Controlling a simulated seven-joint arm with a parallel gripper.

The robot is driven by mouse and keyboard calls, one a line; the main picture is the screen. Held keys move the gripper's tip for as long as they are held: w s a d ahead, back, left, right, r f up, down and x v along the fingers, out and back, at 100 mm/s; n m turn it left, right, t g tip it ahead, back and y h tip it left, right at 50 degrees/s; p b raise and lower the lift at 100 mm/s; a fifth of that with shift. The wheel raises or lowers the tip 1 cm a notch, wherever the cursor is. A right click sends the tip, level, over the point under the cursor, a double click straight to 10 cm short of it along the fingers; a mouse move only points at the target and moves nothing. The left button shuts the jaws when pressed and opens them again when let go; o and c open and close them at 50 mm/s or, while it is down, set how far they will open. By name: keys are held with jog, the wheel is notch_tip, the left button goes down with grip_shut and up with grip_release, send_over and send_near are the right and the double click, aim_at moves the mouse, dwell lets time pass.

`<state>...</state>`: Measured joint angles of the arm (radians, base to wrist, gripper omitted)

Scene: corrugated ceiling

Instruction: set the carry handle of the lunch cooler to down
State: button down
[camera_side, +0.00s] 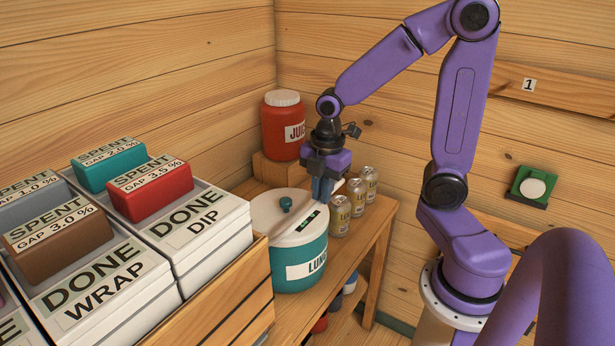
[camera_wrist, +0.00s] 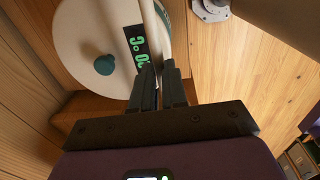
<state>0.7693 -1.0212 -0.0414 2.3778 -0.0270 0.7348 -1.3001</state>
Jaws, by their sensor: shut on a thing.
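The lunch cooler (camera_side: 298,268) stands on the wooden bench, teal with a white lid, a teal knob and a dark display strip. In the wrist view its white lid (camera_wrist: 90,30) fills the upper left. The carry handle (camera_wrist: 150,32) is a pale bar crossing over the lid beside the display and running down to my fingertips. My gripper (camera_wrist: 158,78) is shut on the handle at the lid's edge. In the side view my gripper (camera_side: 322,192) points down at the back right of the lid and hides part of the handle, so its exact tilt is unclear.
A red juice jar (camera_side: 284,128) stands on a wooden block (camera_side: 277,171) behind the cooler. Three cans (camera_side: 340,217) stand close to its right. A wooden crate with labelled white trays (camera_side: 200,240) is at the front left. A green wall fixture (camera_side: 533,187) is at right.

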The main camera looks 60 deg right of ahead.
jog(key=shift+s+f, duration=0.95)
jog(key=shift+s, duration=0.25)
jog(key=c, duration=1.1)
grip_release()
jog(key=shift+c, duration=0.2)
notch_tip(320, 180, up, 17)
jog(key=s, duration=0.1)
jog(key=shift+r, duration=0.15)
jog(key=shift+s, duration=0.1)
